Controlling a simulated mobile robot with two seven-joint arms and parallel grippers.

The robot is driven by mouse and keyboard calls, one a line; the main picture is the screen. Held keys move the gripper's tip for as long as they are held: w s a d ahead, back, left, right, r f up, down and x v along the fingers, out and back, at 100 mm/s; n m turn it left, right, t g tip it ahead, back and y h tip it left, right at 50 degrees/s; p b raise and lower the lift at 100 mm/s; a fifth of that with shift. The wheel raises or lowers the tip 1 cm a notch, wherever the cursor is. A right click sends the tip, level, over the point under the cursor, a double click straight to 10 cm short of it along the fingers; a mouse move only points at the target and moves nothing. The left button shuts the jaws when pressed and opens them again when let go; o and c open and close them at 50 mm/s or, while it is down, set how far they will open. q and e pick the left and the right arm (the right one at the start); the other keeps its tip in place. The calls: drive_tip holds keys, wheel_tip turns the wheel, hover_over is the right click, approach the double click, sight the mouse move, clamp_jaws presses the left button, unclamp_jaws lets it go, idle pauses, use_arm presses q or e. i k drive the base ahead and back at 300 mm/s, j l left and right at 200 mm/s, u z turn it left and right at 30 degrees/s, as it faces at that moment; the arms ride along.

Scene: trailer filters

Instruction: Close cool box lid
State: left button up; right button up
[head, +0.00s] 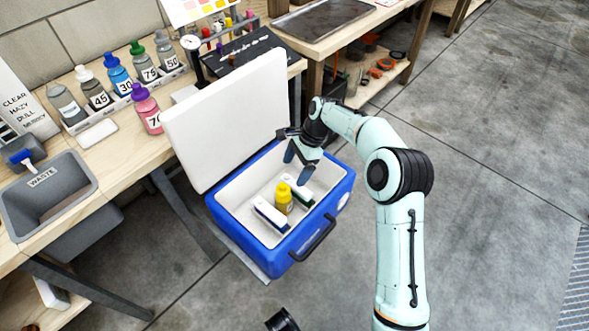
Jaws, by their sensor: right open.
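The blue cool box (248,232) stands low beside the workbench, with a black handle on its front side. Its white lid (225,120) is open, standing up and tilted back along the bench side. Inside the box are a yellow bottle (284,197) and two white-topped packs, one on the left (270,214) and one on the right (297,188). My right gripper (299,164) is open and empty, with its fingers pointing down over the back right part of the box, just right of the lid. I cannot tell whether it touches the lid.
The workbench (150,165) behind carries a rack of numbered bottles, a pink bottle (147,108) and a grey waste bin (48,195). A second table (325,42) with a dark tray stands at the back right. The floor on the right is clear.

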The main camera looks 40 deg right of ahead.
sight(215, 130)
drive_tip(key=k, duration=1)
